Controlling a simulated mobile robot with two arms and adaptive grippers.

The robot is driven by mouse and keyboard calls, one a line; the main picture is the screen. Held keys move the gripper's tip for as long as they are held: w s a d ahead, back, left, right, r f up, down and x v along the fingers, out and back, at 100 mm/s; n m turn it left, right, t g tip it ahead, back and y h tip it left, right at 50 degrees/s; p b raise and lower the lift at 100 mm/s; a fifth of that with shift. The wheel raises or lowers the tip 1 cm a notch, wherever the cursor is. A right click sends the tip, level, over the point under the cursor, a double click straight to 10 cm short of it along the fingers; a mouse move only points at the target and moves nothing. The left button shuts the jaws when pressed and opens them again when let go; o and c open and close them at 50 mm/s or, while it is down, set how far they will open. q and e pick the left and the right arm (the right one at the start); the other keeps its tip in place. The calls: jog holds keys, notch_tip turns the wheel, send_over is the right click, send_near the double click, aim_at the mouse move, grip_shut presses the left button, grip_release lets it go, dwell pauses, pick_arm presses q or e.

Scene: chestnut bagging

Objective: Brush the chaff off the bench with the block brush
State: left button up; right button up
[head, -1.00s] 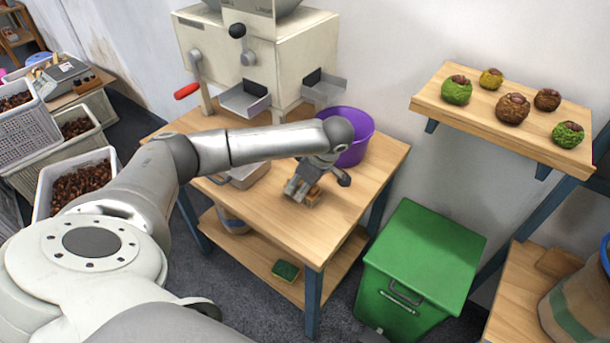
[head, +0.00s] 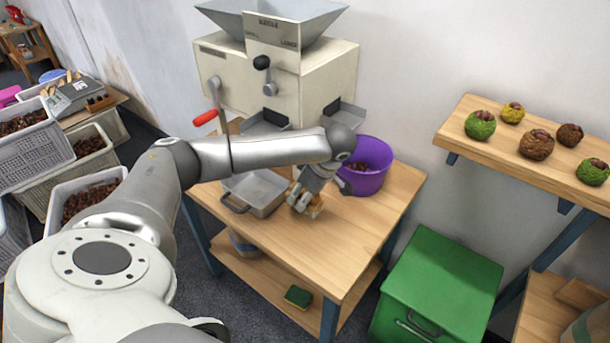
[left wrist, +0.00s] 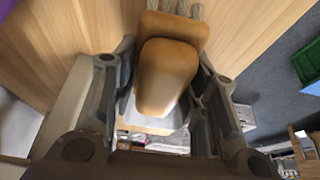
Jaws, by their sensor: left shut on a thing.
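The block brush (head: 315,208) is a tan wooden block, partly hidden by my gripper in the head view. In the left wrist view its rounded body (left wrist: 168,75) lies between the two fingers. My left gripper (head: 304,199) is shut on it, pointing down at the wooden bench (head: 300,250). I cannot tell whether the brush touches the bench top. In the left wrist view my left gripper (left wrist: 160,98) has a finger on each side of the brush. No chaff can be made out on the bench. My right gripper is not in view.
A grey metal pan (head: 262,190) lies left of the brush. A purple bucket (head: 366,180) holding chestnuts stands behind it to the right. A hopper machine (head: 275,80) stands at the back. A green bin (head: 437,283) is right of the bench. The front bench top is clear.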

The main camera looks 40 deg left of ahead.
pick_arm(q)
jog(key=r, duration=0.1)
jog(key=r+p, duration=0.1)
jog(key=shift+a+r+p, duration=0.2)
jog(key=shift+r+p, duration=0.1)
jog(key=shift+d+r+p, duration=0.1)
jog(key=shift+r+p, duration=0.35)
jog(key=shift+r, duration=0.4)
jog(key=shift+f, duration=0.1)
jog(key=shift+d, duration=0.1)
